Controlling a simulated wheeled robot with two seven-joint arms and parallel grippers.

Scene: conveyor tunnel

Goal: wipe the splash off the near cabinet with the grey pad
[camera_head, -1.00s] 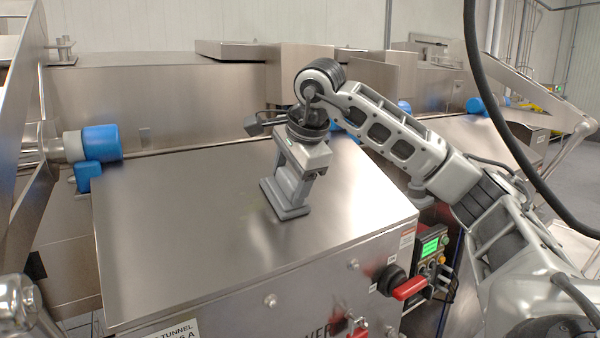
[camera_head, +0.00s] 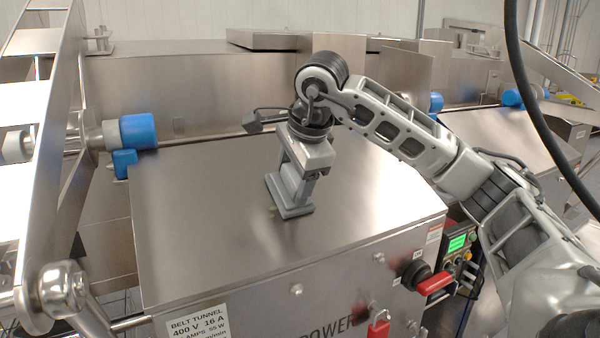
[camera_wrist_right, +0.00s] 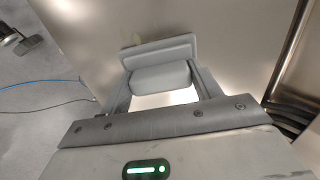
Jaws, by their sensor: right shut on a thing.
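The near cabinet (camera_head: 200,220) is a brushed steel box with a broad, slightly sloping top. My right gripper (camera_head: 298,182) is shut on the handle of the grey pad (camera_head: 291,207), whose flat base is down at the cabinet top. The right wrist view shows the pad (camera_wrist_right: 160,52) with its handle between both fingers. A small, faint yellow-green mark, likely the splash (camera_wrist_right: 138,40), shows at the pad's far edge in that view. Any splash under the pad is hidden. My left gripper is not in view.
A red switch handle (camera_head: 434,284) and a red padlock (camera_head: 379,328) stick out from the cabinet's front. A green-lit control box (camera_head: 457,243) is at its right. Blue roller ends (camera_head: 138,131) stand at the back left. A dark cable hangs at right.

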